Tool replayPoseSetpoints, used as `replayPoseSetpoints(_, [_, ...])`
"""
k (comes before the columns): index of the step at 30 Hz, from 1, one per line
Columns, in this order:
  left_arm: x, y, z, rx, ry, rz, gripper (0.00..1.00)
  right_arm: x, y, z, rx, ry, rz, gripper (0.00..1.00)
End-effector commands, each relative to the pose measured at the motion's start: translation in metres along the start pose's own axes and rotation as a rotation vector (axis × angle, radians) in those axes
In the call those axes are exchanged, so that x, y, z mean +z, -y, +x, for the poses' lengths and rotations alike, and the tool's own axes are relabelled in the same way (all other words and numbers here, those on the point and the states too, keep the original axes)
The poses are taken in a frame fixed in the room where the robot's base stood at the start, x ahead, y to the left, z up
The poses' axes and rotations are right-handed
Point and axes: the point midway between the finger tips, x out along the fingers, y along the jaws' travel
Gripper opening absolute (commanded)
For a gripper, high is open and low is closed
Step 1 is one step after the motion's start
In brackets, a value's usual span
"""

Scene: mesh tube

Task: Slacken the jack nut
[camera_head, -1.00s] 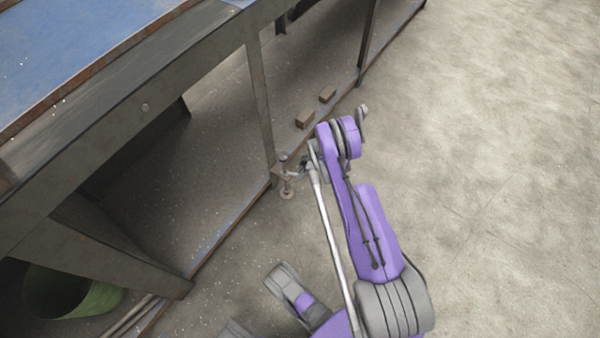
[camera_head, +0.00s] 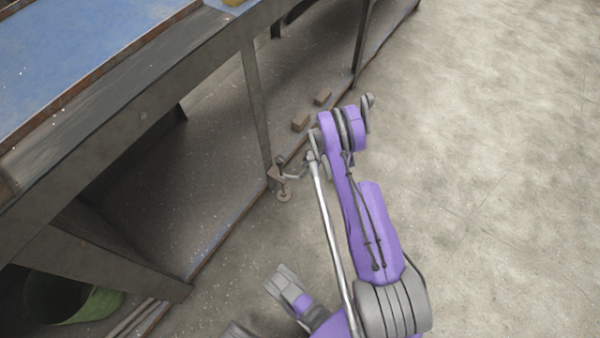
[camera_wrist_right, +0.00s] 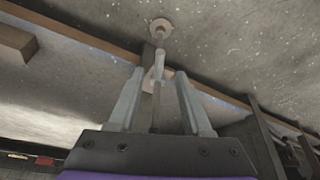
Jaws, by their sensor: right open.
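The jack (camera_head: 283,184) stands at the foot of the bench leg, with a round foot and a thin upright stem. In the right wrist view its round foot (camera_wrist_right: 160,28) is at the top, and the stem (camera_wrist_right: 158,64) runs down toward my fingers. My right gripper (camera_wrist_right: 158,76) is open, with one finger on each side of the stem in that view. I cannot tell whether a finger touches it. In the head view my right gripper (camera_head: 300,170) is small and partly hidden by its own arm, just right of the jack. The nut is too small to pick out clearly.
The steel bench (camera_head: 120,120) and its leg (camera_head: 256,110) stand left of my arm. Two small wooden blocks (camera_head: 300,122) lie on the lower shelf (camera_head: 215,150). A green bin (camera_head: 95,303) is at bottom left. The concrete floor (camera_head: 500,170) to the right is clear.

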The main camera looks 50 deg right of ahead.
Motion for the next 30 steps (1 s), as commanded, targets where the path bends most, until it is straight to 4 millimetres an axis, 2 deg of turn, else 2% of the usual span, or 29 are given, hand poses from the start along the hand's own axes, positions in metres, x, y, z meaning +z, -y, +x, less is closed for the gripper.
replayPoseSetpoints(1, [-0.001,0.0,-0.005,0.0,-0.001,0.0,0.5,0.0,0.0,-0.013,0.002,0.0,0.002,0.49])
replayPoseSetpoints(3, [-0.002,0.0,-0.008,0.0,-0.002,0.0,0.5,0.0,0.0,-0.025,0.001,0.0,0.001,0.49])
replayPoseSetpoints(9, [-0.003,0.0,-0.012,0.0,-0.003,0.0,0.5,0.0,0.0,-0.044,0.0,0.0,0.0,0.49])
replayPoseSetpoints(30, [-0.003,0.0,-0.012,0.0,-0.003,0.0,0.5,-0.002,0.0,-0.047,0.0,0.001,0.001,0.49])
